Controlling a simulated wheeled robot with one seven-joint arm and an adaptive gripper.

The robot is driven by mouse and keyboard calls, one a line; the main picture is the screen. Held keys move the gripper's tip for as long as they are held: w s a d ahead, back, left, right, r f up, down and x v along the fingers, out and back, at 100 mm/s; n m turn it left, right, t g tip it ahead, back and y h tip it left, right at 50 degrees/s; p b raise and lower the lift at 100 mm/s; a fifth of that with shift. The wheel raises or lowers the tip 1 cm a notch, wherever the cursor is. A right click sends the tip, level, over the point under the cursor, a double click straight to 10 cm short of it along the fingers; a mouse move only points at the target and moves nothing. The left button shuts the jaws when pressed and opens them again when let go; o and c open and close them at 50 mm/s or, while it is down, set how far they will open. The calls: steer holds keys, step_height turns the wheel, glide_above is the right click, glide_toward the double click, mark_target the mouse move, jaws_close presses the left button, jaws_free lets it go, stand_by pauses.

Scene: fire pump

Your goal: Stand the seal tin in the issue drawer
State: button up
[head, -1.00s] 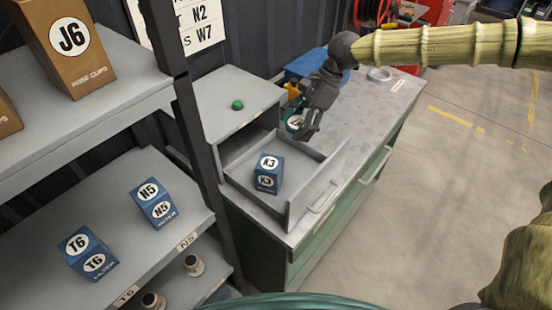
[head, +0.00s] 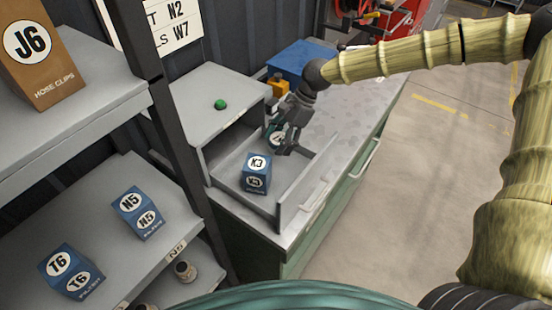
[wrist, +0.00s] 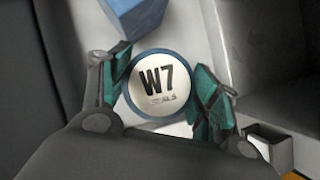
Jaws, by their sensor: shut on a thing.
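A round tin (wrist: 160,85) with a white lid marked W7 and a blue rim sits between my fingers in the wrist view. In the head view the tin (head: 276,137) is partly covered by my gripper (head: 284,142). My gripper is shut on the tin, with a teal finger pad on each side. The issue drawer (head: 310,180) is a grey open tray pulled out at the bench. The tin is over the back part of this drawer. I cannot tell whether its base touches the drawer floor.
A blue box marked K3 (head: 256,172) stands in the drawer, close in front of the tin; its corner shows in the wrist view (wrist: 132,15). A grey housing with a green knob (head: 221,104) adjoins the drawer's left. Shelves with boxes N5 (head: 138,212) and T6 (head: 70,270) stand at left.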

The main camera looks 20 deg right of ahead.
mark_target(280, 163)
steer(key=shift+s+f+p, duration=0.2)
steer(key=shift+f, duration=0.35)
steer(key=shift+s+f+p, duration=0.15)
steer(key=shift+f, duration=0.35)
steer(key=shift+w+f, duration=0.15)
steer(key=shift+f, duration=0.45)
steer(key=shift+f+p, duration=0.65)
steer(key=shift+f, duration=0.8)
steer(key=shift+f, duration=0.15)
steer(key=o, duration=1.1)
steer(key=s+b+v, duration=0.1)
steer(key=b+v, duration=0.2)
steer(key=v, duration=0.9)
steer(key=shift+w, duration=0.4)
